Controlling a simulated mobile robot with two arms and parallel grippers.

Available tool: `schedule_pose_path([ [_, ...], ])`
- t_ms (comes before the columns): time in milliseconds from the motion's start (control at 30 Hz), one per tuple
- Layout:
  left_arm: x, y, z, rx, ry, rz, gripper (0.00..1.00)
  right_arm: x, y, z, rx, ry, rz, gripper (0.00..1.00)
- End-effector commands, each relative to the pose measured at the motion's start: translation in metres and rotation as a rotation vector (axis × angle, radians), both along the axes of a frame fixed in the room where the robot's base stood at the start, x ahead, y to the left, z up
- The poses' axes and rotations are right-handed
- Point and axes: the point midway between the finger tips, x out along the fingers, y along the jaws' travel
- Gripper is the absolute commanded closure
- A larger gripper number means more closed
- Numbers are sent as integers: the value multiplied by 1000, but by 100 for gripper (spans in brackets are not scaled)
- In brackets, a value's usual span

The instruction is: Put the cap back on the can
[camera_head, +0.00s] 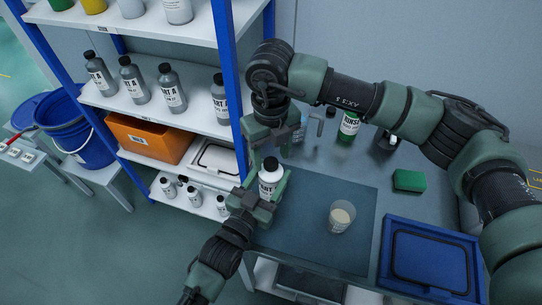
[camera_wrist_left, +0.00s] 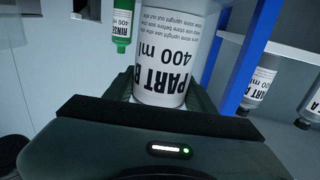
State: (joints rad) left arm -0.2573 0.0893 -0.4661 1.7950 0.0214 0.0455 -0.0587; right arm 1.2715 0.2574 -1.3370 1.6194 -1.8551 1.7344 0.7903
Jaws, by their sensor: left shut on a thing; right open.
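The white can (camera_head: 269,176), labelled PART B 400 ml in the left wrist view (camera_wrist_left: 170,65), is held upright at the left edge of the bench. My left gripper (camera_head: 266,186) is shut around its body. My right gripper (camera_head: 272,140) is open, just above the can's top; I cannot tell whether anything is between its fingers.
A clear cup (camera_head: 341,216) stands on the dark mat (camera_head: 300,237). Shelves with grey bottles (camera_head: 133,80) and an orange bin (camera_head: 150,137) stand at left.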

Motion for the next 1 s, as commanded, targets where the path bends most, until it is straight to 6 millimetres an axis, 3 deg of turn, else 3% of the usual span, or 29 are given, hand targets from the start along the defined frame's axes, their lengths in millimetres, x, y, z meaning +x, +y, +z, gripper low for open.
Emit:
schedule_pose_path([
  [300, 0, -1, 0, -1, 2, -1, 100, 1, 0, 67, 1, -4, 0, 46],
  [500, -1, -1, 0, -1, 2, -1, 100, 0, 0, 97, 0, -1, 0, 46],
  [933, -1, -1, 0, -1, 2, -1, 100, 0, 0, 108, 0, 1, 0, 46],
  [967, -1, -1, 0, -1, 2, -1, 37, 0, 0, 108, 0, 1, 0, 46],
  [1000, -1, -1, 0, -1, 2, -1, 26, 0, 0, 108, 0, 1, 0, 46],
])
